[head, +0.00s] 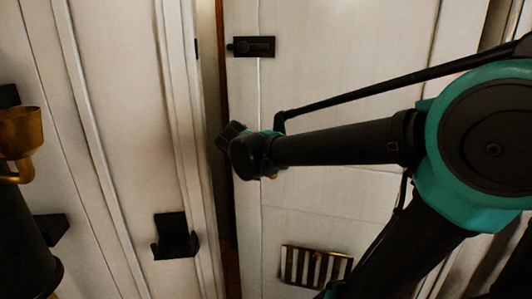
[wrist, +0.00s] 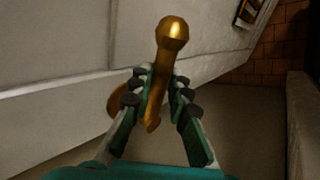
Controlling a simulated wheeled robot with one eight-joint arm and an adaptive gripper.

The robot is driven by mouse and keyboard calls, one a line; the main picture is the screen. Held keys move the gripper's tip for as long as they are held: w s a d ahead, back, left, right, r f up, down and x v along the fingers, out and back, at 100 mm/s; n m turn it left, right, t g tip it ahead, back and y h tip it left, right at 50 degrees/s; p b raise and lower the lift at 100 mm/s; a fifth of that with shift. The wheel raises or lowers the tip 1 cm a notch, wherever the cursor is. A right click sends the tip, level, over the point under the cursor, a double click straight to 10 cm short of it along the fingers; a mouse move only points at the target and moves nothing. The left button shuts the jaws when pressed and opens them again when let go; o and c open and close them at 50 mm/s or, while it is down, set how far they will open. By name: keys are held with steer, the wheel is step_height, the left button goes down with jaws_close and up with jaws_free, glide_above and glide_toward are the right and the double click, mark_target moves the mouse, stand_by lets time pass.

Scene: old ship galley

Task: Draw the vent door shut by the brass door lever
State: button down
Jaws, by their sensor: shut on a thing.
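The vent door (head: 340,215) is a pale panel in the head view, with a slatted vent (head: 316,266) low on it. A narrow dark gap runs along its left edge, beside the frame, so it looks slightly ajar. The brass door lever (wrist: 172,33) has a round knob and stands out from the pale door face in the wrist view. My gripper (wrist: 160,78) is shut on the lever's shaft, with the knob sticking out past the fingertips. In the head view my gripper (head: 243,152) is near the door's left edge and hides most of the lever.
A black latch plate (head: 254,47) is on the door's upper left. A black bracket (head: 175,236) is on the pale wall left of the gap. A brass cup-shaped fitting (head: 20,135) is at the far left. Brick wall (wrist: 285,50) shows in the wrist view.

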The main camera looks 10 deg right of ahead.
steer(key=shift+s+a, duration=0.15)
steer(key=s+a+n+y, duration=0.1)
steer(key=s+n, duration=0.1)
steer(key=s, duration=0.6)
steer(key=shift+s+a, duration=0.4)
steer(key=shift+s+t+y, duration=0.1)
steer(key=shift+t+y, duration=0.2)
steer(key=s+n+y, duration=0.1)
steer(key=s, duration=0.7)
steer(key=shift+s+n, duration=0.4)
steer(key=shift+a, duration=0.1)
